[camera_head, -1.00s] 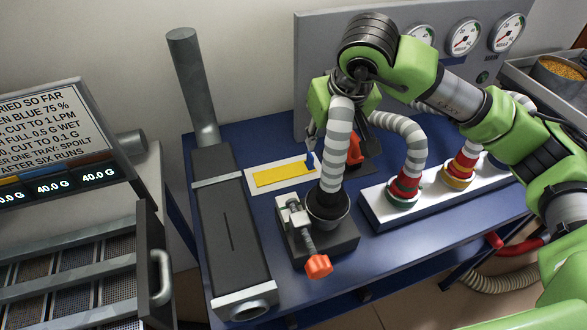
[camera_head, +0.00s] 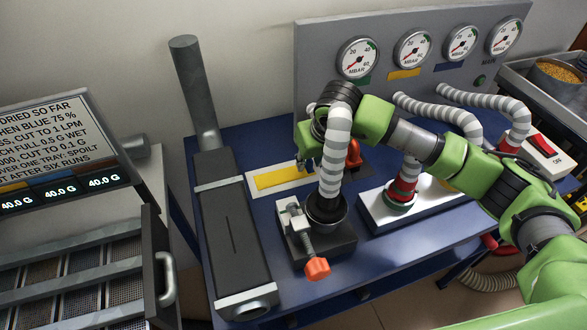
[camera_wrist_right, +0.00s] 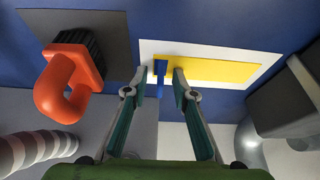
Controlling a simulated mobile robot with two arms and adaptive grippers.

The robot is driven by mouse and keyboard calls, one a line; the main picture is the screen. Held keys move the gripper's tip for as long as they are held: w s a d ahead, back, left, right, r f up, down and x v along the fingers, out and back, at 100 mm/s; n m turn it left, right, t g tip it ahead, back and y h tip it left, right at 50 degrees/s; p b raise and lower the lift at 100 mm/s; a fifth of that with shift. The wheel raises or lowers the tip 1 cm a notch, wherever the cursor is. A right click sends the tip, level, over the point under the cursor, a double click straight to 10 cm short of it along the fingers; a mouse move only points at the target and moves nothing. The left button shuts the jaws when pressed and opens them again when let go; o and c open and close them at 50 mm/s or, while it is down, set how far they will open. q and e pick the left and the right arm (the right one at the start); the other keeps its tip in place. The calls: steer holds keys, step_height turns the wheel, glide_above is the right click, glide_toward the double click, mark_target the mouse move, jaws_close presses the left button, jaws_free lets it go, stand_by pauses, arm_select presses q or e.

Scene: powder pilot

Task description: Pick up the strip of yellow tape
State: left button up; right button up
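The strip of yellow tape (camera_head: 277,178) lies on a white card on the blue bench top. In the right wrist view the strip (camera_wrist_right: 225,71) runs to the right, with an upright blue tab (camera_wrist_right: 160,78) at its left end. My right gripper (camera_wrist_right: 160,76) is open, with one finger on each side of the blue tab. No contact between fingers and tab is visible. In the head view the right gripper is largely hidden behind a striped hose, which also hides the tape's tab end. My left gripper is not in view.
The striped hose (camera_head: 334,160) rises from a black block with an orange-knobbed clamp (camera_head: 317,268). A dark box with a pipe (camera_head: 229,230) stands left of the card. An orange handle (camera_wrist_right: 62,85) on a dark pad stands beside the gripper. A gauge panel (camera_head: 325,60) is behind.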

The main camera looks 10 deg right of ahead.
jaws_close()
steer(key=shift+r, duration=0.2)
